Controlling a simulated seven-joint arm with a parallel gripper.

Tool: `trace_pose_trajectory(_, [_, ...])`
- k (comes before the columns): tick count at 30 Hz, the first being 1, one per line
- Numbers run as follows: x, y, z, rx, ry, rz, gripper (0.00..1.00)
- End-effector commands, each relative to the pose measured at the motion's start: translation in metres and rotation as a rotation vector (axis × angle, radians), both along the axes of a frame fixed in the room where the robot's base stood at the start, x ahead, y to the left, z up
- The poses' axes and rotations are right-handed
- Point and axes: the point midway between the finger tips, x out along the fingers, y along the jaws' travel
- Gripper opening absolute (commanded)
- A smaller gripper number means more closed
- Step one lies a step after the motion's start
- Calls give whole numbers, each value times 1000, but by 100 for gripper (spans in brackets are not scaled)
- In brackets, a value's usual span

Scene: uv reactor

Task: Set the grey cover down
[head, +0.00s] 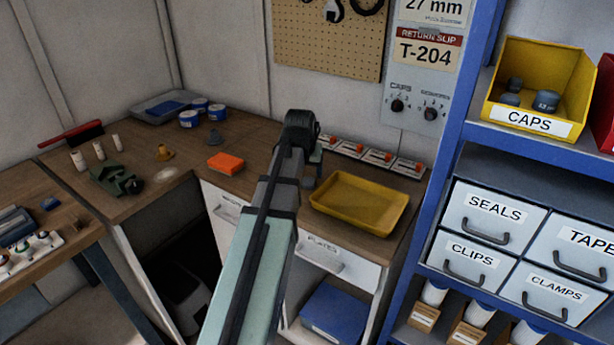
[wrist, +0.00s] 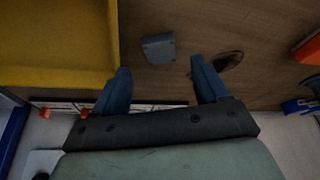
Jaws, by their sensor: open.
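The grey cover (wrist: 158,48) is a small blue-grey block-like piece in the wrist view. It appears to lie on the brown bench top, just beyond and between my fingertips, with no finger touching it that I can see. My gripper (wrist: 160,64) is open, its two blue-grey fingers spread wide with nothing held between them.
A yellow tray (head: 325,204) sits right of my arm and fills the wrist view's upper left. An orange block (head: 226,163) lies to the left. Several small labelled units (head: 377,157) line the wall. A dark oval (wrist: 229,61) marks the bench beside the right finger.

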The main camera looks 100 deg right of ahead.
Motion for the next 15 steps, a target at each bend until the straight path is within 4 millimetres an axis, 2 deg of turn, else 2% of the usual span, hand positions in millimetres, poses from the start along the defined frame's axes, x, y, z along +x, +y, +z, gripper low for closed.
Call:
trace_pose_trajectory(6, [5,12,31,-3,1,0,74])
trace_pose_trajectory(15, [9,22,57,-1,0,0,74])
